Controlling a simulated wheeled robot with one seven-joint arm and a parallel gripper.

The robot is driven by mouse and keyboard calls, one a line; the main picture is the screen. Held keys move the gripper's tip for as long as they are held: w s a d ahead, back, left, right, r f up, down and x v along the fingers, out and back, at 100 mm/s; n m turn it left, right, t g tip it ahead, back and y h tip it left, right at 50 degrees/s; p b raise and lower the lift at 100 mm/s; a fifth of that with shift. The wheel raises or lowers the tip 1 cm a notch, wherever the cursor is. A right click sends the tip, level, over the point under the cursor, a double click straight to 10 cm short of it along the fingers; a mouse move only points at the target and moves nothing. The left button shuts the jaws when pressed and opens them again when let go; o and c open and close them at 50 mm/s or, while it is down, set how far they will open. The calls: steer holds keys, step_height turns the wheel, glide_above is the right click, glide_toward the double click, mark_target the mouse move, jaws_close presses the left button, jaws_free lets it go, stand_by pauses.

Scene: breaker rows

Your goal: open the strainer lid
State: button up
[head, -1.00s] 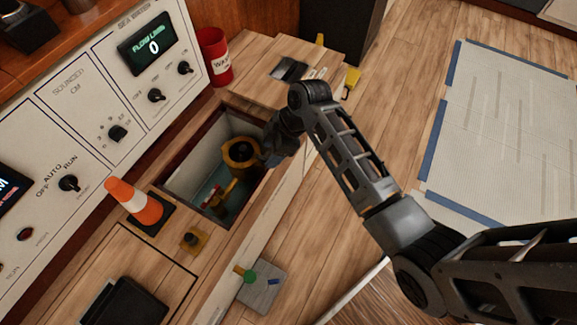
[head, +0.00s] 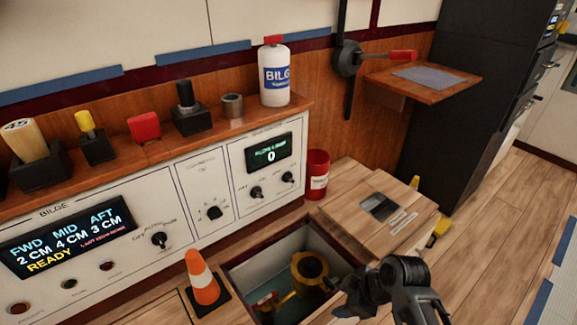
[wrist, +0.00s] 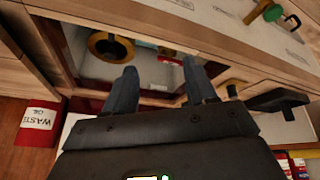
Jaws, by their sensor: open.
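The strainer (head: 322,261), a round brass-yellow body with a dark centre, sits inside the open floor well in the head view. Its ring also shows in the wrist view (wrist: 125,50), at the upper left. I cannot tell whether its lid is closed. My gripper (wrist: 160,85) is open, with its two fingers apart and nothing between them. In the head view my gripper (head: 346,303) is at the right edge of the well, beside the strainer and apart from it. My wrist hides part of that edge.
A control panel (head: 215,185) rises along the back. Wooden floor (head: 500,225) is clear at right.

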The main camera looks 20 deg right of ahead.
steer(key=s+a+r+m+t+h+p, duration=0.1)
steer(key=s+r+m+t+p, duration=0.25)
steer(key=s, duration=0.55)
steer(key=s+a+r+m+t+h+p, duration=0.1)
steer(key=s+r+m+t+h+p, duration=0.2)
steer(key=s, duration=0.7)
steer(key=s+r+m+t+p, duration=0.1)
steer(key=s+r, duration=0.3)
steer(key=r, duration=0.5)
steer(key=s+r+m+t+p, duration=0.1)
steer(key=s+r, duration=0.4)
steer(key=r, duration=0.5)
steer(key=s+d+r+m+t+p, duration=0.1)
steer(key=s+r, duration=0.4)
steer(key=r, duration=0.5)
steer(key=shift+m+t+y, duration=0.3)
steer(key=shift+m+t, duration=0.35)
steer(key=shift+t, duration=0.2)
steer(key=shift+d, duration=0.15)
